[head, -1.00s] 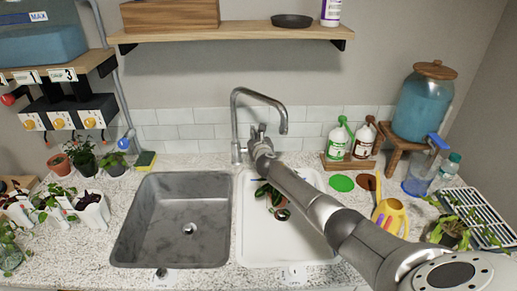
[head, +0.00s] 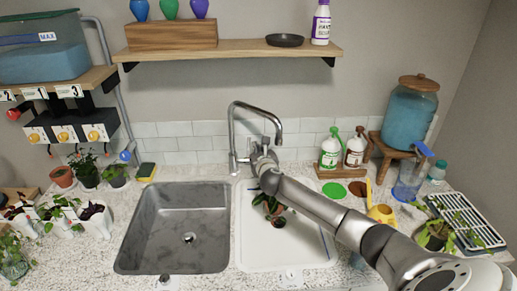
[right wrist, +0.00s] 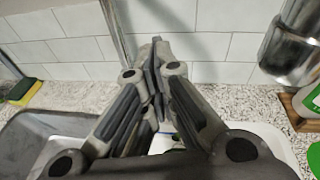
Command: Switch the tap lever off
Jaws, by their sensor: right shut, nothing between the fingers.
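The chrome gooseneck tap (head: 232,125) stands behind the two sinks, its spout curving over to the right. My right gripper (head: 258,148) is shut and empty, close beside the tap's column and below its spout. The tap lever cannot be made out; the gripper covers that area in the head view. In the right wrist view the closed fingers (right wrist: 157,48) point at the tiled wall, with the tap's column (right wrist: 115,28) just left of them and a shiny metal part at the upper right. Whether the fingers touch the tap cannot be told. My left gripper is out of view.
A grey sink (head: 150,222) is on the left, a white sink (head: 312,250) with a plant in it on the right. Spray bottles (head: 330,150) and a blue dispenser (head: 408,115) stand at right. A shelf (head: 190,53) hangs above.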

